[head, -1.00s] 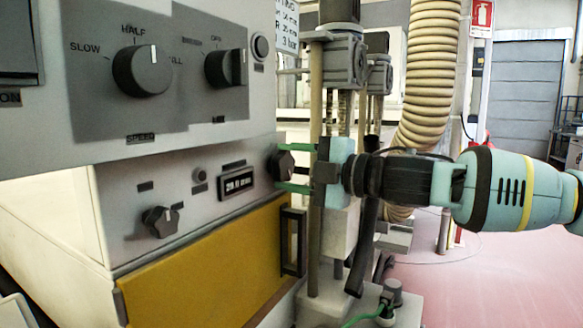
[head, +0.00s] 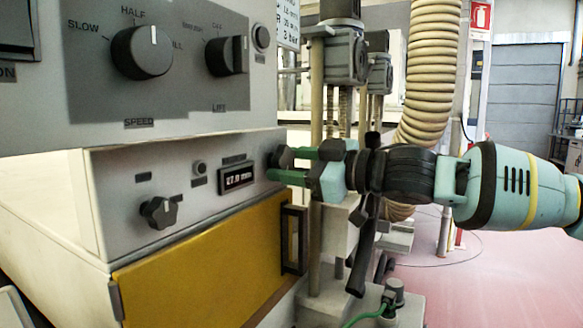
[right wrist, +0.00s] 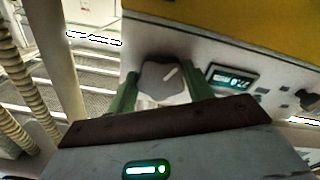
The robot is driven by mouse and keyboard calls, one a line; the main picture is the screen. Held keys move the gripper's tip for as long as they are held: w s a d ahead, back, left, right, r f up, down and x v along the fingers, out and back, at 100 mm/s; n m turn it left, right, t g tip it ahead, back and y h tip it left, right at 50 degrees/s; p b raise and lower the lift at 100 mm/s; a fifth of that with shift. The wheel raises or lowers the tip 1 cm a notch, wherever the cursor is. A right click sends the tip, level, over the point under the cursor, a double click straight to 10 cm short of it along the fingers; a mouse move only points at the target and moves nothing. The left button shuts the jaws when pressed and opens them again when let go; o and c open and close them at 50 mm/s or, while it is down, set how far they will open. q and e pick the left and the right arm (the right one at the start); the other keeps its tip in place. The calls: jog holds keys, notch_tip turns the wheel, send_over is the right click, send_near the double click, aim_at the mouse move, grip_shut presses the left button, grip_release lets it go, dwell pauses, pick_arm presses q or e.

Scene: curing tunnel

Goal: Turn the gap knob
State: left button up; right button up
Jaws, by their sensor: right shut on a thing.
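The dark gap knob (head: 280,157) is at the right end of the lower control panel, beside a small display (head: 236,177) that reads about 27 mm. My right gripper (head: 281,164) is shut on this knob, with one green finger above it and one below it in the head view. In the right wrist view the grey knob (right wrist: 163,82) sits between the two green fingers of the gripper (right wrist: 162,88), its pale pointer line slanting. The display (right wrist: 232,78) is just to the right of it there. My left gripper is not in view.
Another knob (head: 158,212) sits on the lower panel. The speed knob (head: 141,52) and the lift knob (head: 226,56) are on the panel above. A yellow door (head: 205,265) with a dark handle (head: 293,240) is below. A ribbed hose (head: 432,75) hangs behind my right arm.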

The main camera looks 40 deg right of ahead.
jog(key=shift+m+b, duration=0.5)
jog(key=shift+m, duration=1.5)
jog(key=o, duration=1)
jog(key=shift+s, duration=0.1)
